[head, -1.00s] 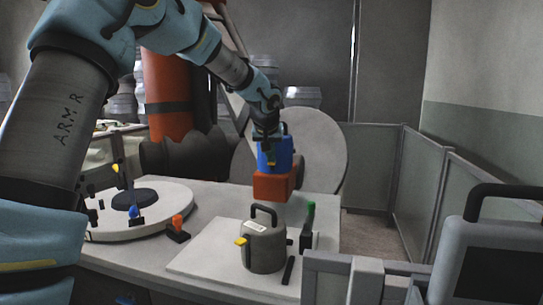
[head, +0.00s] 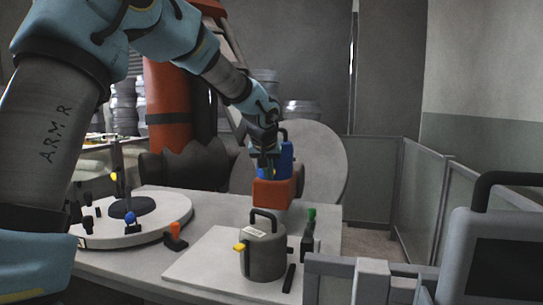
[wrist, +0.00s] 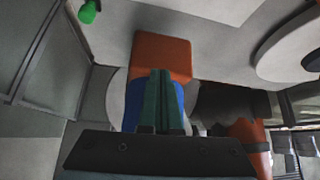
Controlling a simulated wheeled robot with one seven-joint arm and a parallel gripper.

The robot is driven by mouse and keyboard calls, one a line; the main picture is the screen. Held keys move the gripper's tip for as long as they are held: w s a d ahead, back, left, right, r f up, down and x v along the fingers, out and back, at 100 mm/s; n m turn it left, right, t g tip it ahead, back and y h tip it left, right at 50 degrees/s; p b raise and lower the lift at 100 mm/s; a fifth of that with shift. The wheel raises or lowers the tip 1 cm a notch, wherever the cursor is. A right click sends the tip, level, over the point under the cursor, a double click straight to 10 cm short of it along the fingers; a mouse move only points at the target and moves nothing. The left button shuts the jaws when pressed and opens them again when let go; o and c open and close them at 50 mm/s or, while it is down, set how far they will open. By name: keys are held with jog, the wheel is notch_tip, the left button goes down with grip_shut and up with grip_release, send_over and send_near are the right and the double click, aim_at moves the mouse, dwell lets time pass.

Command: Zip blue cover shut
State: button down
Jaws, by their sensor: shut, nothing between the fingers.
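The blue cover (head: 287,157) stands upright on an orange block (head: 272,193) at the far edge of the table. A dark handle-like loop shows at its top. My gripper (head: 266,172) is at the cover's left side in the head view, pointing down, low near the block's top. In the wrist view, the green fingers (wrist: 161,104) are shut together with nothing between them. They overlap the blue cover (wrist: 131,106), which shows on both sides of them, and the orange block (wrist: 162,55) lies beyond. I cannot make out the zip or its pull, nor whether the fingers touch the cover.
A grey lidded pot (head: 264,253) with a yellow tab stands on a pale board (head: 205,262) in front. A round white turntable (head: 150,235) with small clamps is at left. An orange-knobbed clamp (head: 175,236) stands between them. A large pale disc (head: 325,160) stands behind.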

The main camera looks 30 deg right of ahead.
jog(key=b+v, duration=0.1)
jog(key=v, duration=1)
jog(key=shift+s, duration=0.2)
jog(key=shift+r, duration=0.1)
jog(key=a+f+n+g+y+p, duration=0.1)
jog(key=a+f+y, duration=0.1)
jog(key=a+f, duration=0.7)
jog(key=a+f+n+g+y+p, duration=0.15)
jog(key=a+f, duration=0.25)
jog(key=a, duration=0.9)
jog(key=s+a+f+n+g, duration=0.1)
jog(key=s+a+f, duration=0.3)
jog(key=a, duration=0.4)
jog(key=s+a+f+n, duration=0.2)
jog(key=s+a+f, duration=0.3)
jog(key=s+a, duration=0.2)
jog(key=shift+a+f+g, duration=0.15)
jog(key=shift+a+g, duration=0.2)
jog(key=shift+a, duration=0.5)
jog(key=shift+y, duration=0.25)
dwell(1.1)
